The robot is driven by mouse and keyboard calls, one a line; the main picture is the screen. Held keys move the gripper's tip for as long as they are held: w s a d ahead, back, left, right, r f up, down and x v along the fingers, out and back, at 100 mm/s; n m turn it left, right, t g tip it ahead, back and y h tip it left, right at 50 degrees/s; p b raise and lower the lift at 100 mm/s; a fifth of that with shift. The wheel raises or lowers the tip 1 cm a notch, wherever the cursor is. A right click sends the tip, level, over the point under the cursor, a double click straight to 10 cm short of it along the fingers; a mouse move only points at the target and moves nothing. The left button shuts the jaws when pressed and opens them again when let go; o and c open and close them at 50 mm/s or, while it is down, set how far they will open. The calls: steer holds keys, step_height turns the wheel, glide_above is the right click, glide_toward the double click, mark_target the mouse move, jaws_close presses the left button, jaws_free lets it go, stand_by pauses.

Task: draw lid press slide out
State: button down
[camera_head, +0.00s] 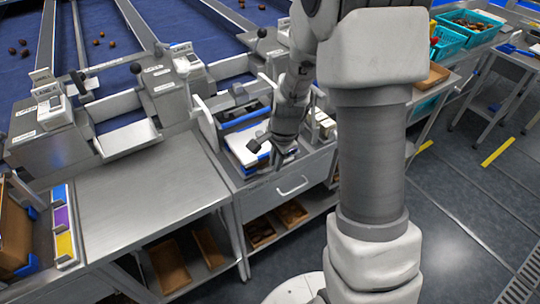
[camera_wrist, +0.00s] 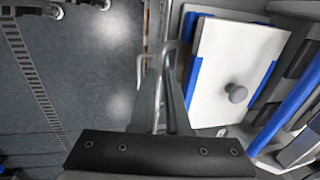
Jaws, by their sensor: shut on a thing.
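The lid press (camera_head: 232,108) stands on the metal bench, with dark parts and a blue bar. Its slide (camera_head: 240,150) carries a white plate with blue edges at the front. In the wrist view the white plate (camera_wrist: 225,60) shows a grey round knob, with blue strips along two sides. My gripper (camera_head: 277,157) is at the slide's front edge, pointing down. In the wrist view my gripper (camera_wrist: 160,95) is shut on a thin metal handle (camera_wrist: 171,50) beside the plate. The grip itself is partly hidden.
A drawer with a bar handle (camera_head: 293,186) is below the press. Brown trays (camera_head: 262,230) lie on the shelf beneath. A bare metal worktop (camera_head: 145,185) is at left. Teal crates (camera_head: 447,43) stand at the upper right. The floor (camera_head: 465,200) at right is clear.

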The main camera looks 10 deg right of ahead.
steer(key=shift+s+d, duration=0.3)
steer(key=shift+s, duration=0.55)
steer(key=shift+s+d, duration=0.25)
steer(key=shift+s, duration=0.55)
steer(key=c, duration=1.2)
jaws_free()
steer(key=shift+s, duration=0.15)
steer(key=s+r, duration=0.1)
steer(key=r, duration=0.4)
steer(key=s+r+p, duration=0.1)
steer(key=r, duration=0.5)
steer(key=s+d+r+p, duration=0.1)
steer(key=r, duration=0.5)
steer(key=shift+r, duration=0.1)
